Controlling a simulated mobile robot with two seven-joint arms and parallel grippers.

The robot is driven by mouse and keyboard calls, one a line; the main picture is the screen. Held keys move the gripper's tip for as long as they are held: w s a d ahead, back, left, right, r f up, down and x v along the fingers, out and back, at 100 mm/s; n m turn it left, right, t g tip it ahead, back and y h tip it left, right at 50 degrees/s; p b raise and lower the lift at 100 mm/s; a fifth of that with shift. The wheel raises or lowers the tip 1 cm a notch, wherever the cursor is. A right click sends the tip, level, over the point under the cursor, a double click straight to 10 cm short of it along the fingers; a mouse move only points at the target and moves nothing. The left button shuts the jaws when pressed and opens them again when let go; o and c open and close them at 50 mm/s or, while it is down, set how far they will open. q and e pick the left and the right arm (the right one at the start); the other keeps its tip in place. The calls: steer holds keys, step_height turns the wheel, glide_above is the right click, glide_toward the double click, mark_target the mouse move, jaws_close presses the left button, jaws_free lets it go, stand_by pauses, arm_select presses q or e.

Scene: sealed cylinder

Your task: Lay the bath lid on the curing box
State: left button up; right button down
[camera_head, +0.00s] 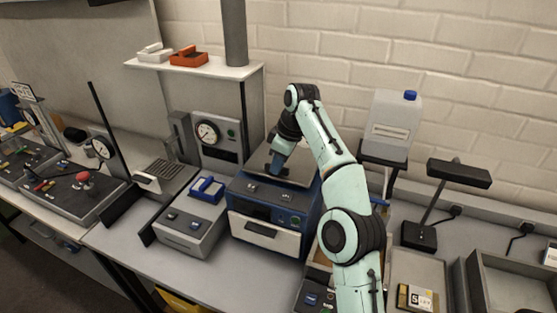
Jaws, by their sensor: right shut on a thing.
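My right arm comes in from the lower right and reaches over a blue box-shaped unit (265,213) in the middle of the bench. My right gripper (275,165) points down at the top of this unit and is shut on the bath lid (297,174), a flat grey plate at the unit's top. The fingertips and the grip point are small and partly hidden. I cannot tell whether the lid rests on the unit or is slightly raised. No label marks the curing box, so I cannot tell surely which unit it is. My left gripper is not in view.
A grey device with a blue handle (207,189) stands left of the blue unit. A dial gauge panel (211,138) is behind it. A shelf (190,66) holds an orange tray (188,57). A white jug (394,124) stands behind my arm. An open grey tray (512,287) is at the right.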

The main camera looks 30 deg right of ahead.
steer(key=shift+f, duration=0.3)
steer(key=shift+d+f, duration=0.1)
steer(key=shift+f, duration=0.5)
steer(key=c, duration=1)
jaws_free()
steer(key=shift+c, duration=0.2)
